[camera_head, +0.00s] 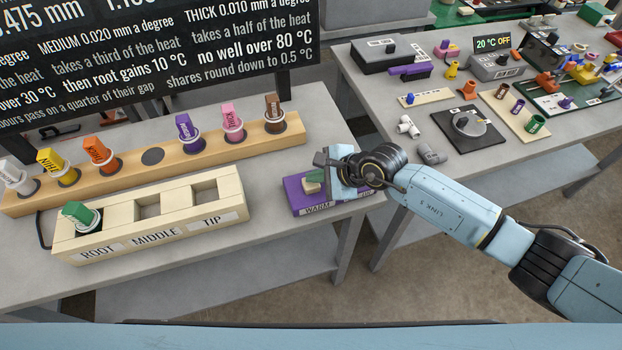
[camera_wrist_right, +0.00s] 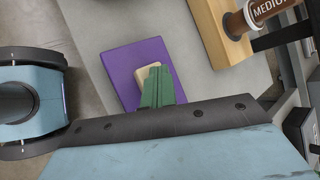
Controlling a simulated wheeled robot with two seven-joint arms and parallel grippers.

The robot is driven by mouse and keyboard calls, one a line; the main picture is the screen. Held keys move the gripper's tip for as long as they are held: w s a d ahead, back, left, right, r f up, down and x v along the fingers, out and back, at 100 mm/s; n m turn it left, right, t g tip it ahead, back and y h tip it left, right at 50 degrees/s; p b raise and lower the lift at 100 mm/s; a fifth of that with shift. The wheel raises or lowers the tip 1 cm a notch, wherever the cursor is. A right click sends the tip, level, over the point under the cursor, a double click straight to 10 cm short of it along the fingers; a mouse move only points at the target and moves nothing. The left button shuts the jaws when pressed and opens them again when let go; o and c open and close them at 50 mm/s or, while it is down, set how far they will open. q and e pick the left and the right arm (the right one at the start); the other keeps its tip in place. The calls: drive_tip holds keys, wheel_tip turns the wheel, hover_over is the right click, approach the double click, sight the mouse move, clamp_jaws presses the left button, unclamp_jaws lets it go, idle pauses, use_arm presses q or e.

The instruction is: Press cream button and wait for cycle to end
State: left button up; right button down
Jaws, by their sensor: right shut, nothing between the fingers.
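The cream button (camera_wrist_right: 144,71) sits on top of a purple box (camera_wrist_right: 120,58) in the right wrist view. In the head view the purple box (camera_head: 298,203) stands at the front right corner of the left table, with a label reading "WARM" on its front. My right gripper (camera_head: 314,176) is shut and empty, its green fingertips over the cream button. In the right wrist view the fingertips (camera_wrist_right: 158,80) overlap the button and hide part of it; I cannot tell whether they touch or press it. My left gripper is not in view.
A cream tray (camera_head: 150,238) labelled ROOT, MIDDLE, TIP holds a green piece (camera_head: 80,215) in ROOT. A wooden rack (camera_head: 210,145) behind holds several coloured pieces. A black sign stands at the back.

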sight(316, 184)
drive_tip(key=shift+r+p, duration=0.75)
drive_tip(key=shift+r, duration=0.15)
wheel_tip(316, 184, up, 5)
drive_tip(key=p, duration=0.4)
drive_tip(key=shift+r, duration=0.1)
idle(3.6)
